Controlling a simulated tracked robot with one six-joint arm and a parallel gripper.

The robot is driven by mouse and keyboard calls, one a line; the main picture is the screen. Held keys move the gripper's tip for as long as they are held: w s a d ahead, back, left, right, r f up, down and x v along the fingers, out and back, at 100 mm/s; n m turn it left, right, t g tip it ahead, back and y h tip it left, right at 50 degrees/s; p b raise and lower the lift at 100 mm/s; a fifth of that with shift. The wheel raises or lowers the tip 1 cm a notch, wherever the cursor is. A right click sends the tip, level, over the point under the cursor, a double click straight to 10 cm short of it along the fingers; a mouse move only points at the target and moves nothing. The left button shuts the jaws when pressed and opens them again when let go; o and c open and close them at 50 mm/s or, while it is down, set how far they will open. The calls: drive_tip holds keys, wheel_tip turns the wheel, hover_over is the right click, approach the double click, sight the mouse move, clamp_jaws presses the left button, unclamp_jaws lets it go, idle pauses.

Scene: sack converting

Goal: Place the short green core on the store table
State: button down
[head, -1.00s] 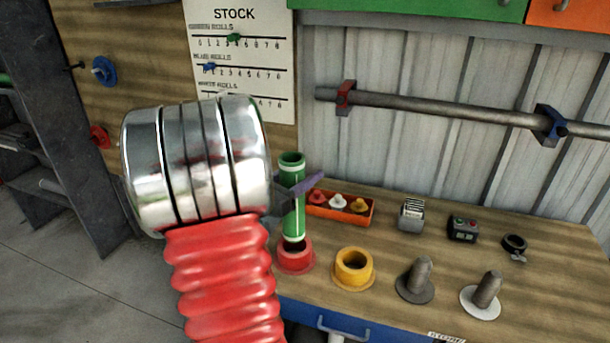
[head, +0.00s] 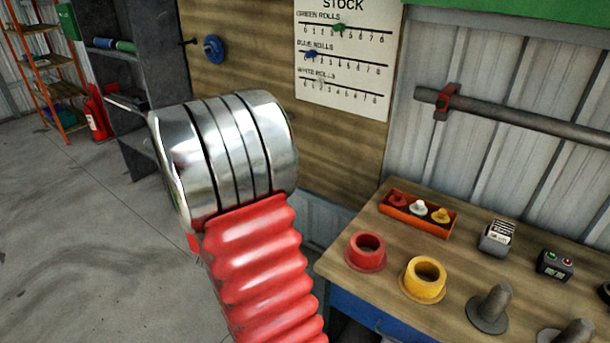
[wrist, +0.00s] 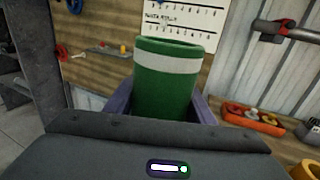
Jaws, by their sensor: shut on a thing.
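My gripper (wrist: 162,108) is shut on the short green core (wrist: 165,90) in the wrist view, with a purple jaw on each side. The core is a green tube with a white band near its open top, and it stands upright in the jaws. Its lower end is hidden behind the gripper body. In the head view my own arm hides the gripper and the core. The wooden table (head: 458,298) at the right of the head view has a blue front; I cannot tell whether it is the store table.
A red ring holder (head: 367,252) and a yellow one (head: 423,280) stand on the table. Behind them is an orange tray (head: 432,224) with small knobs. A dark shelf rack (head: 140,75) stands at left. Open floor (head: 90,240) lies at lower left.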

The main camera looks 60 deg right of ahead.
drive_tip(key=w+a+f+n+t+y, duration=0.2)
drive_tip(key=w+a+n+t, duration=0.15)
drive_tip(key=w+a, duration=0.55)
drive_tip(key=w+a+f+n+t+y, duration=0.25)
drive_tip(key=w+a+t, duration=0.2)
drive_tip(key=a, duration=0.75)
drive_tip(key=w+a+f+n+t+y, duration=0.1)
drive_tip(key=a+n+t+y, duration=0.1)
drive_tip(key=a, duration=0.8)
drive_tip(key=w+a+f+n+t+y, duration=0.1)
drive_tip(key=a+y, duration=0.4)
drive_tip(key=a, duration=0.5)
drive_tip(key=f+n+t, duration=0.1)
drive_tip(key=n, duration=0.1)
drive_tip(key=shift+w+a+n+t+y, duration=0.2)
drive_tip(key=shift+a+n+t+y, duration=0.15)
drive_tip(key=shift+a+n+t, duration=0.05)
drive_tip(key=shift+s+f, duration=0.1)
drive_tip(key=shift+s, duration=0.05)
